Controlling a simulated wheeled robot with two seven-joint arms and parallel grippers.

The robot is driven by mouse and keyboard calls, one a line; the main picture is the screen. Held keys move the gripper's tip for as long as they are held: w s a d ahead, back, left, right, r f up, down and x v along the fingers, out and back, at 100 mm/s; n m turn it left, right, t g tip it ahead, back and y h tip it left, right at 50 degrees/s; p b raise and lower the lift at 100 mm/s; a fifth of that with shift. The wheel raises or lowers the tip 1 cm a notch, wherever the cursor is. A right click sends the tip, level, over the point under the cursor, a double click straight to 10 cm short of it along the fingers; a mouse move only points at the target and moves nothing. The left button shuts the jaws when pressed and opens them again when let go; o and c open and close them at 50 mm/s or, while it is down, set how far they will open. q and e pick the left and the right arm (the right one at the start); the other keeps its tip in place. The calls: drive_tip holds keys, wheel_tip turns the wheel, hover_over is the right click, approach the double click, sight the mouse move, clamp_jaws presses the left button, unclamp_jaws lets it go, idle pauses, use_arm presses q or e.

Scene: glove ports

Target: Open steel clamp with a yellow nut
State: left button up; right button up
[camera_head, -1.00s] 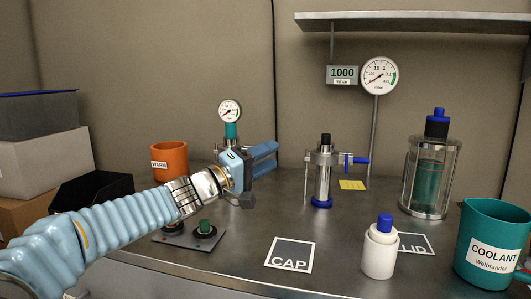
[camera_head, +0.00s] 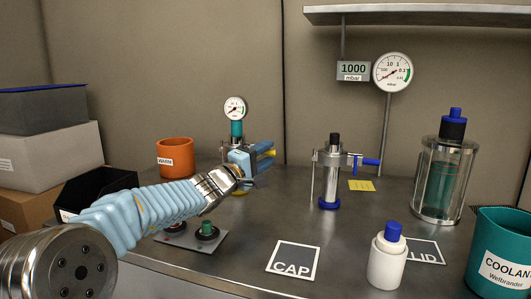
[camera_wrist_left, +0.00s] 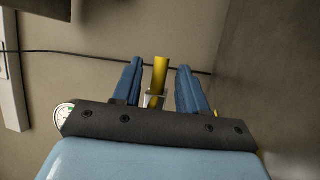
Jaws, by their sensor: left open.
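The yellow nut (camera_head: 269,154) of the clamp shows at the tips of my left gripper (camera_head: 266,156). In the left wrist view the long yellow piece (camera_wrist_left: 160,76) stands between the two blue fingers of the left gripper (camera_wrist_left: 160,66), with a gap on each side. The fingers are open around it, and I see no contact. A small pale metal part shows at the yellow piece's lower end. The steel clamp itself is mostly hidden behind the gripper, below the teal-necked gauge (camera_head: 236,128). My right gripper is not in view.
A second steel clamp with a blue handle (camera_head: 370,162) stands to the right. An orange cup (camera_head: 175,158) stands behind my arm. A button box (camera_head: 208,240), a white bottle (camera_head: 387,262), a glass vessel (camera_head: 446,180) and a teal coolant mug (camera_head: 498,250) share the bench.

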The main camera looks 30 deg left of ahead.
use_arm(q)
drive_tip(key=shift+w, duration=0.15)
clamp_jaws()
